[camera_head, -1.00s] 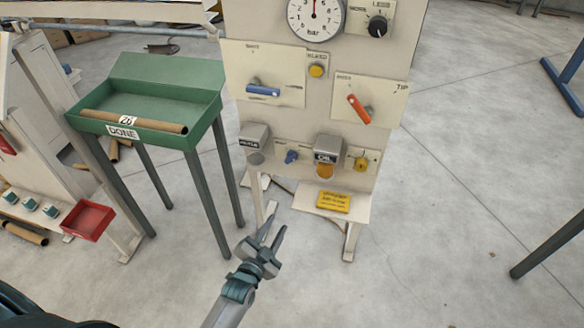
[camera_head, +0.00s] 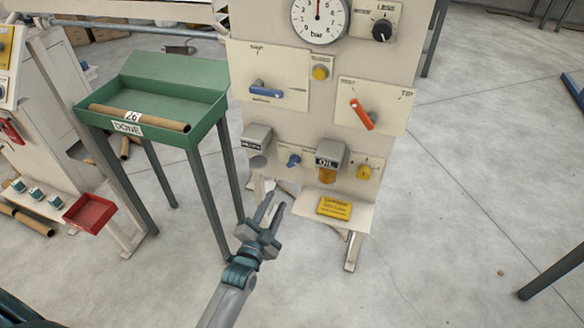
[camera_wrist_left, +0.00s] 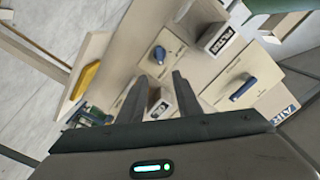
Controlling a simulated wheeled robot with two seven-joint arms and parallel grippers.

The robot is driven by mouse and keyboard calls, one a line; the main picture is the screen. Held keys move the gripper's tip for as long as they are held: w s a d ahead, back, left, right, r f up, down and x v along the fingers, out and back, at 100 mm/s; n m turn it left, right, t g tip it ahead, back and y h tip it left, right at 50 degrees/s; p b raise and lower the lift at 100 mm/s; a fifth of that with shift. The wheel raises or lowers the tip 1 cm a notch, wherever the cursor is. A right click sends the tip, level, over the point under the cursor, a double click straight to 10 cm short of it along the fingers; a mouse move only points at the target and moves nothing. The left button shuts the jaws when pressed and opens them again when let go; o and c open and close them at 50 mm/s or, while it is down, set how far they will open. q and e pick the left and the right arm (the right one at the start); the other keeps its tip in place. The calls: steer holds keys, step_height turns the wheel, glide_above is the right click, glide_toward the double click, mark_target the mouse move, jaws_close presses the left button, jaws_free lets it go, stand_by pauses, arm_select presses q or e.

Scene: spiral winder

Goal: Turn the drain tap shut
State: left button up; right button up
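A small blue tap (camera_head: 293,160) sits low on the upright panel (camera_head: 290,120), between two grey-capped units. Its lettering is too small to read, so I cannot confirm that it is the drain tap. It also shows at the top of the left wrist view (camera_wrist_left: 160,54), on a pale plate. My left gripper (camera_head: 275,202) is below and in front of it, pointing up at the panel, apart from everything. Its two fingers are spread with nothing between them, as the left wrist view also shows. My right gripper is not in view.
Higher on the panel are a blue lever (camera_head: 265,91) and an orange lever (camera_head: 362,114). A yellow knob (camera_head: 364,172) is right of the oil unit (camera_head: 329,160). A yellow placard (camera_head: 334,208) lies on the low shelf. A green tray (camera_head: 207,118) stands left.

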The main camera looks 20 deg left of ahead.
mark_target(293, 165)
arm_select(q)
steer(key=w, duration=1.5)
steer(key=shift+w+d+b, duration=0.15)
steer(key=shift+d+b, duration=0.1)
steer(key=shift+b, duration=0.1)
steer(key=shift+w, duration=0.55)
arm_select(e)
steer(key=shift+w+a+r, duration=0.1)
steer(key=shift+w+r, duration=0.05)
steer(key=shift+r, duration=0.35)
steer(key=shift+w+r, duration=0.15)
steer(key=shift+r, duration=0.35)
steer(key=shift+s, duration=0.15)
arm_select(q)
jaws_close()
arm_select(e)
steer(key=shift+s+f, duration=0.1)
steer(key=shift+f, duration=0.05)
